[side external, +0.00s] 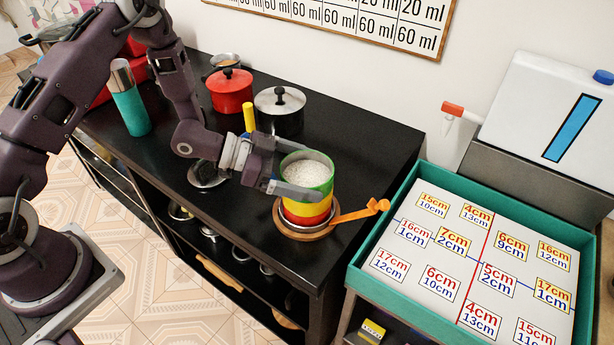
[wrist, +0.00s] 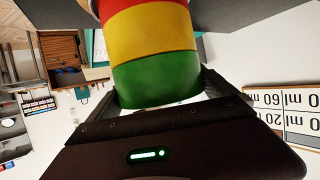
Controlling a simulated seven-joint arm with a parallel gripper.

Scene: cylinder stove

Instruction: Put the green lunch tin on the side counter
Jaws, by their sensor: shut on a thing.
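The green lunch tin (side external: 320,180) is the top band of an upright stack, with white rice-like grains showing at its top. A yellow tin (side external: 308,200) and a red tin (side external: 305,216) are below it. My gripper (side external: 296,174) reaches in from the left and is shut on the green tin, one finger on its near side. In the wrist view the green tin (wrist: 157,80) fills the space between the fingers, with the yellow (wrist: 152,35) beyond it. The stack stands over a round wooden base (side external: 280,222); I see no clear gap between the tins.
An orange handle (side external: 358,212) sticks out right of the stack. A red pot (side external: 230,90) and a lidded steel pot (side external: 279,108) stand behind on the black counter (side external: 385,150). A teal-rimmed tray (side external: 372,235) with labels is at right. A teal bottle (side external: 130,108) stands left.

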